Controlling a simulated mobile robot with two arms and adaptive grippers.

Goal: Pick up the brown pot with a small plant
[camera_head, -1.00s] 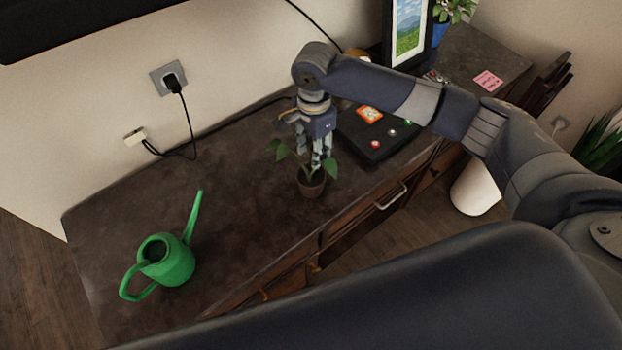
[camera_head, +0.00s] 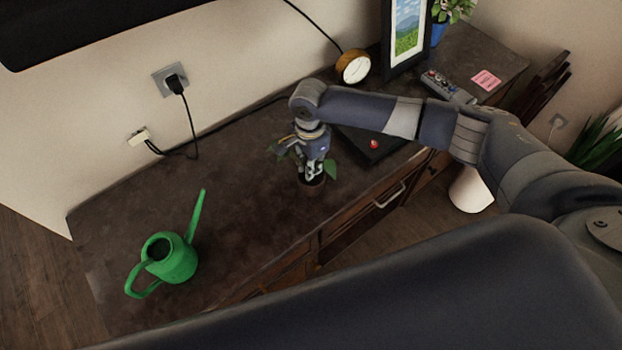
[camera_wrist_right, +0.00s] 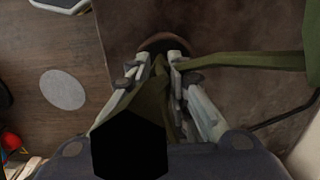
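The brown pot with a small plant (camera_head: 312,187) stands upright on the dark cabinet top, near its front edge. Its green leaves (camera_head: 331,168) stick out on both sides of my right gripper (camera_head: 313,172), which points down over it from above. In the right wrist view, the fingers of my right gripper (camera_wrist_right: 157,68) lie on either side of the plant's stem, close to the pot's rim (camera_wrist_right: 165,40). I cannot tell whether they grip anything. My left gripper is not in view.
A green watering can (camera_head: 170,260) stands at the left of the cabinet top (camera_head: 230,205). A black box (camera_head: 375,148), a gold clock (camera_head: 353,67), a picture frame (camera_head: 408,35) and a remote (camera_head: 440,84) are to the right. Bare surface lies between can and pot.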

